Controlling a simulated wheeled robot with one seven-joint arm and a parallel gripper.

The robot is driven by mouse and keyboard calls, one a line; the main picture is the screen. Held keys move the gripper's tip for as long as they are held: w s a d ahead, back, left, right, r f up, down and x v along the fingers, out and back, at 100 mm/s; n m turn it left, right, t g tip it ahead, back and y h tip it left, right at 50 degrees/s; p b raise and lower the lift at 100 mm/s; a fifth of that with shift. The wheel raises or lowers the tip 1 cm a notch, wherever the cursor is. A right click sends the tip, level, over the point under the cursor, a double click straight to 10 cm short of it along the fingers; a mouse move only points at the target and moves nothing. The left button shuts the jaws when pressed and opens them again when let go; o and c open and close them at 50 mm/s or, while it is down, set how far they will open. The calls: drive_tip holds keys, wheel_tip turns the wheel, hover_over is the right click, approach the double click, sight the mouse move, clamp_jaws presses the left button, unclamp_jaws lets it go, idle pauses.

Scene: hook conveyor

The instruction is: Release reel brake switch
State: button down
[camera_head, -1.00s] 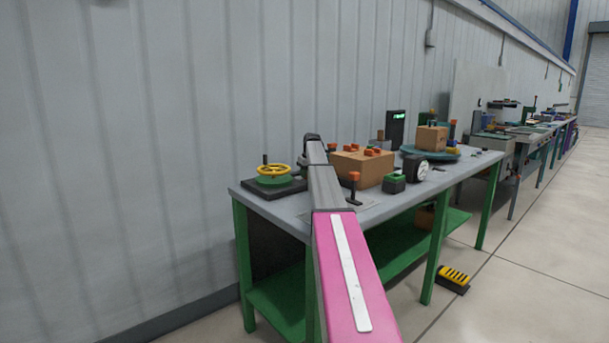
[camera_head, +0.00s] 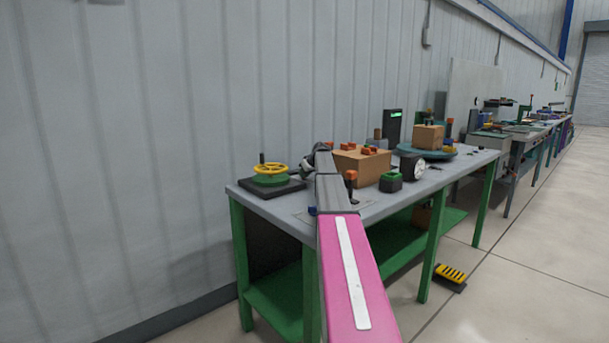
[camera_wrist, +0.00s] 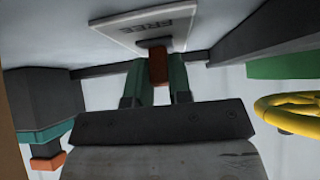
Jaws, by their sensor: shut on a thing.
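The brake switch's orange-brown handle (camera_wrist: 158,66) stands out from a dark base on a pale plate (camera_wrist: 125,27) lettered FREE in the wrist view. My gripper (camera_wrist: 158,86) has its two green fingers on either side of this handle and is shut on it. The picture looks upside down, with the plate at the top. The way the switch is set cannot be told.
A yellow handwheel (camera_head: 270,169) on a dark base stands at the bench's left end. A cardboard box (camera_head: 362,167), an orange-topped lever (camera_head: 351,181), a green-topped block (camera_head: 391,183) and a round gauge (camera_head: 413,167) stand to the right. A yellow-black pedal (camera_head: 451,274) lies on the floor.

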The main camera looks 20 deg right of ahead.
drive_tip(key=c, duration=1)
unclamp_jaws()
drive_tip(key=shift+c, duration=0.2)
drive_tip(key=shift+s+r, duration=0.1)
drive_tip(key=v, duration=1)
drive_tip(key=shift+s+r, duration=0.15)
drive_tip(key=shift+s, duration=0.05)
drive_tip(key=shift+d, duration=0.15)
